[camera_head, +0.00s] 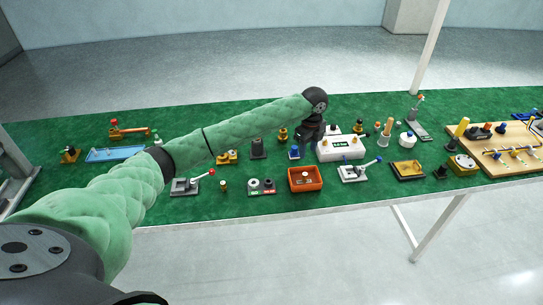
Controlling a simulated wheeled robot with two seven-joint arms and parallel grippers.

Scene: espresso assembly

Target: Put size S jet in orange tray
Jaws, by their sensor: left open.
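The orange tray (305,189) sits near the front edge of the green table, with small pale items inside that are too small to make out. My left arm reaches in from the left, and my left gripper (307,143) points down behind the orange tray, beside a white box. It is open; its fingertips are small and dark here, and I see nothing held. I cannot tell which small part is the size S jet; sizes are not readable. My right gripper is not in view.
A wooden board (505,162) with fittings is at right. A blue tray (112,154) lies left.

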